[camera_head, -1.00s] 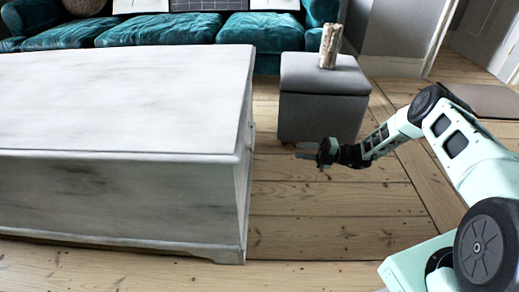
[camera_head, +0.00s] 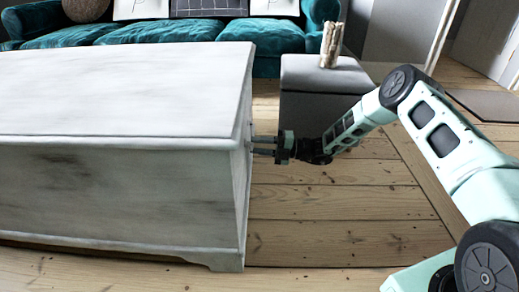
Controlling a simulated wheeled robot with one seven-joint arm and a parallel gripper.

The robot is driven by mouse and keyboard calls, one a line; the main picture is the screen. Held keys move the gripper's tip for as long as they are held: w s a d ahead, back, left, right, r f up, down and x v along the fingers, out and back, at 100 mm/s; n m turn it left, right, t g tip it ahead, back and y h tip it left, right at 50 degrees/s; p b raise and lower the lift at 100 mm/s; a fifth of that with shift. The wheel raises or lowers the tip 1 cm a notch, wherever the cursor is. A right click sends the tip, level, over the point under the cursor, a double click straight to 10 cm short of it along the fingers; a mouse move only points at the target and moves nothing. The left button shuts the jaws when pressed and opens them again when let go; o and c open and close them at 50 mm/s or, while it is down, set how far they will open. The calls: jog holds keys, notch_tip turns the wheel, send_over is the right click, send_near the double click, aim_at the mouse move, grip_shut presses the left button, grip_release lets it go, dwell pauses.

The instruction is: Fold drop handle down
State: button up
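A whitewashed wooden chest (camera_head: 120,90) fills the left of the view. Its right end, the side toward my arm, shows only as a narrow slanted strip. My gripper (camera_head: 262,146) points left, with its two fingers apart and their tips close to the upper part of that end. I cannot tell whether the tips touch anything. The drop handle cannot be made out; any handle there is too small or hidden by the steep angle and the fingers.
A grey upholstered ottoman (camera_head: 320,104) with a log-like ornament (camera_head: 331,45) on top stands behind my gripper. A teal velvet sofa (camera_head: 160,34) runs along the back. Bare floorboards (camera_head: 330,225) are clear right of the chest.

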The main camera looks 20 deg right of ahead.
grip_shut()
jog(key=shift+w+a+f+t+y, duration=0.15)
jog(key=shift+a+t+y, duration=0.15)
jog(key=shift+y, duration=0.4)
grip_release()
